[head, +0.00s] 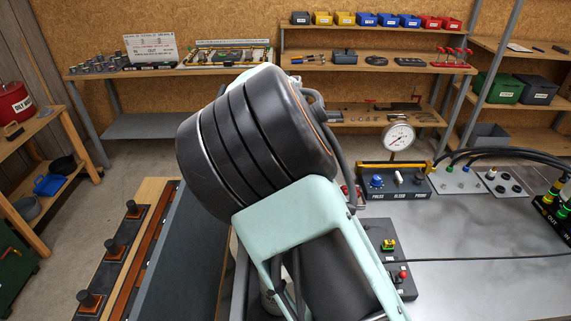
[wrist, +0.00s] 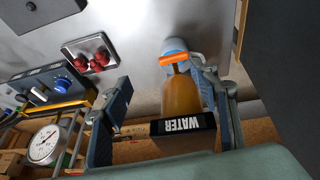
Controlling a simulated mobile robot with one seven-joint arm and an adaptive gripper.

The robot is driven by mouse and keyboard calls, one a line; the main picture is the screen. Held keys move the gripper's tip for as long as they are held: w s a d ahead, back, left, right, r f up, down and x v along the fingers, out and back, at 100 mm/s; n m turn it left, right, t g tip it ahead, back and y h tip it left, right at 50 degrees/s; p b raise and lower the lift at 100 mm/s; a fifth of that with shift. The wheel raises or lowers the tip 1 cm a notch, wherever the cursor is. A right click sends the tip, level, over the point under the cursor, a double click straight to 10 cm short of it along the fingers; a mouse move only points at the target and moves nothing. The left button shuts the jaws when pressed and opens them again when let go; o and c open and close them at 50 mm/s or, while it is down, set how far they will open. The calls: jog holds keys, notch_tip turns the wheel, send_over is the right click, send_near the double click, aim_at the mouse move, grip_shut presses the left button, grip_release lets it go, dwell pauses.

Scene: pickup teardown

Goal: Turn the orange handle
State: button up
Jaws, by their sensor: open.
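In the wrist view the orange handle (wrist: 174,60) is a short bar at the far end of an amber bowl (wrist: 183,96), beside a pale blue and white rounded part (wrist: 176,46). A black block (wrist: 183,126) lettered WATER, upside down in this view, sits at the bowl's near end. My gripper (wrist: 163,82) is open, one finger left of the bowl and the other close along its right side. Whether the right finger touches the bowl or the handle, I cannot tell. In the head view my arm hides the gripper and the handle.
A panel with a blue knob (head: 376,181) and a round gauge (head: 398,138) stand on the grey bench (head: 460,235). A small box with a red button (head: 403,274) is right of my arm.

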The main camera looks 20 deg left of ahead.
jog(key=w+a+f, duration=0.1)
jog(key=f, duration=0.1)
jog(key=w+f+p, duration=0.1)
jog(key=f, duration=0.1)
jog(key=w+a+f+p, duration=0.1)
jog(key=f, duration=0.2)
jog(key=shift+w+a+f, duration=0.1)
jog(key=shift+w+a, duration=0.1)
jog(key=shift+a, duration=0.15)
jog(key=shift+c, duration=0.4)
jog(key=c, duration=1.1)
jog(key=shift+f, duration=0.1)
